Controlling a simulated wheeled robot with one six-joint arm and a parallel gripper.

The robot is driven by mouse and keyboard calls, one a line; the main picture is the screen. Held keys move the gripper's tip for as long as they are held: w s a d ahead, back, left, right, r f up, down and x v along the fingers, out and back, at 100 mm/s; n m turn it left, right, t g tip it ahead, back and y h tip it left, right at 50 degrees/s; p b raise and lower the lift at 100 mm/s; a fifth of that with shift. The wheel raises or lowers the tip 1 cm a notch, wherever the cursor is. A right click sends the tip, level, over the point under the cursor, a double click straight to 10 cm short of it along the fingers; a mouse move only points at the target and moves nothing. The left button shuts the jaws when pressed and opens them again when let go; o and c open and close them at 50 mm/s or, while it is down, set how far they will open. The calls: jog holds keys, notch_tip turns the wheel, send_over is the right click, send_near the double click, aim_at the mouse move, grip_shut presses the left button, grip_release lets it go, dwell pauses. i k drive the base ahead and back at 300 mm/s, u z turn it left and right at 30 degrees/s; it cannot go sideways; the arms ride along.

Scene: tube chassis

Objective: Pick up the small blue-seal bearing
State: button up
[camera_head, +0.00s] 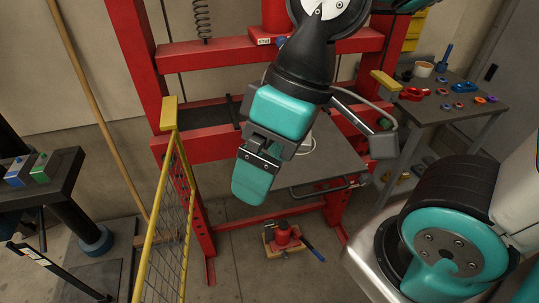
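Several small ring-shaped parts lie on the grey workbench (432,117) at the right. One ring with blue on it (446,106) looks like a blue-seal bearing, but it is too small to be sure. Another small bluish part (441,80) lies farther back on the bench. My gripper (251,188) hangs in the middle of the view, in front of the red press frame, pointing down and well left of the bench. Its teal fingers overlap in this view, so the gap between them is hidden. I see nothing held at the fingertips.
A red press frame (140,60) with a grey plate (320,165) stands behind my gripper. A yellow mesh guard (165,215) is at left. Red and blue holders (411,94), a white cup (424,69) and a blue-handled tool (445,57) crowd the right bench.

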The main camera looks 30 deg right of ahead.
aim_at(446, 107)
jog(key=z, duration=2.1)
jog(key=k, duration=0.1)
jog(key=u, duration=0.25)
